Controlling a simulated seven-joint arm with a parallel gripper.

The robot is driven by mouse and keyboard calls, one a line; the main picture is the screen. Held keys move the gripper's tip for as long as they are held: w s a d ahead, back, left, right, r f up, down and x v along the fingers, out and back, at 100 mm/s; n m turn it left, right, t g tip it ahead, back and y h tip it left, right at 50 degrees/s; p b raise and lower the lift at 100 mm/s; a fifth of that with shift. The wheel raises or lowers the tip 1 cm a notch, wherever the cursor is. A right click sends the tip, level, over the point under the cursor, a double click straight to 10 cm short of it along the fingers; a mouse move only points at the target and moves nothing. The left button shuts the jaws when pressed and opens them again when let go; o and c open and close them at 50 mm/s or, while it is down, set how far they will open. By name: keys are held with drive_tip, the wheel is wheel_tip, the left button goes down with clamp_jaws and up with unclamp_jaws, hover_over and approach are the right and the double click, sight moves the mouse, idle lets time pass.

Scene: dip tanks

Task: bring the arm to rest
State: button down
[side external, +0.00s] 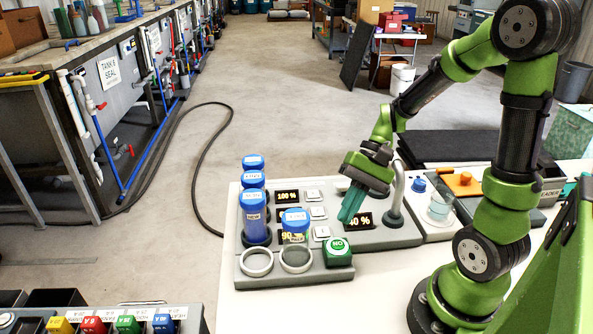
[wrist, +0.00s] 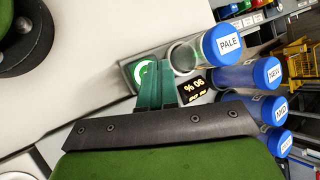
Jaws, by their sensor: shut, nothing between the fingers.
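My gripper (side external: 352,205) has teal fingers closed together with nothing between them. In the side view it hangs above the right part of the grey station (side external: 390,237), beside a curved grey spout (side external: 396,195). It partly hides a display (side external: 362,222) there. I cannot tell the height of the fingertips above the station.
Blue-capped tubes stand upright at the station's left side (side external: 254,220); one labelled PALE (wrist: 222,44) shows in the wrist view. A beaker (side external: 440,206) stands to the right. White table (side external: 370,295) is clear in front.

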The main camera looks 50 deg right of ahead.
drive_tip(key=shift+s+d+h, duration=0.25)
drive_tip(key=shift+d+h, duration=0.05)
drive_tip(key=shift+h, duration=0.6)
drive_tip(key=a+r+n+t+h, duration=0.2)
drive_tip(key=r+n+t, duration=0.1)
drive_tip(key=r, duration=0.2)
drive_tip(key=s+a+r+n+t+h, duration=0.1)
drive_tip(key=a+r+n+t+h, duration=0.1)
drive_tip(key=r, duration=0.4)
drive_tip(key=shift+r+n+t+h, duration=0.3)
drive_tip(key=shift+n+t, duration=0.3)
drive_tip(key=shift+t, duration=0.3)
